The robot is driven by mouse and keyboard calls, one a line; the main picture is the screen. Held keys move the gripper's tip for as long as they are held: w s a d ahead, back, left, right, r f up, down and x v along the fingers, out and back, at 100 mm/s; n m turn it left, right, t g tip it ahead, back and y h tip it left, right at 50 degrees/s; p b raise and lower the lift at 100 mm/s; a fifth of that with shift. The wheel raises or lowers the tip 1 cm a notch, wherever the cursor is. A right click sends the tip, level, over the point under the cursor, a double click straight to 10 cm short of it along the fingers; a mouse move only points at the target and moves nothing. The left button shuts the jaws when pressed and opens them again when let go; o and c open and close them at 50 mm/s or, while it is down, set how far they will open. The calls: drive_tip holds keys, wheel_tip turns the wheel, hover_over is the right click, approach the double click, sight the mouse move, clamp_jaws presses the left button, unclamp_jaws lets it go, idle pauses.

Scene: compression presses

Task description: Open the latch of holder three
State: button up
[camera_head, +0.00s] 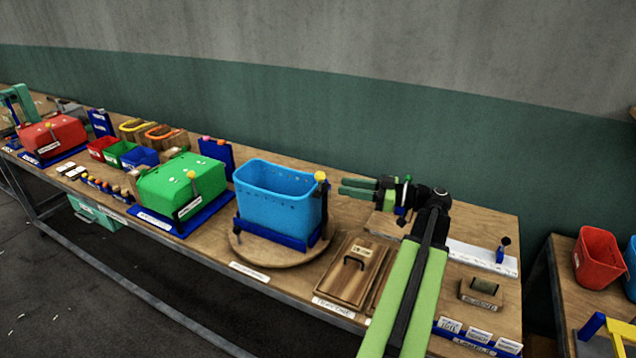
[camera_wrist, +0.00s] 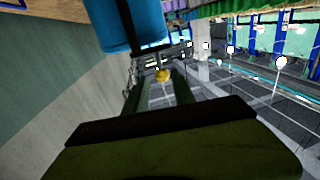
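A blue bin (camera_head: 275,200) sits in a blue holder on a round wooden base (camera_head: 250,250). A dark upright latch lever (camera_head: 324,208) with a yellow knob (camera_head: 320,176) stands at the holder's right side. Which holder is number three I cannot read. My gripper (camera_head: 342,187) is right of the knob, pointing left at it, apart from it. In the wrist view the gripper (camera_wrist: 158,88) has its two fingers spread with nothing between them. The yellow knob (camera_wrist: 163,75) shows ahead between the fingertips, and the blue bin (camera_wrist: 128,25) is at the upper left.
A green press box (camera_head: 182,182) stands left of the bin and a red one (camera_head: 52,135) farther left. A wooden board with a handle (camera_head: 352,272) lies in front of my arm. Small coloured bins (camera_head: 125,152) stand behind. The wall is behind the bench.

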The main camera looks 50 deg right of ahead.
sight(320, 182)
drive_tip(key=x, duration=0.9)
drive_tip(key=shift+s, duration=0.1)
clamp_jaws()
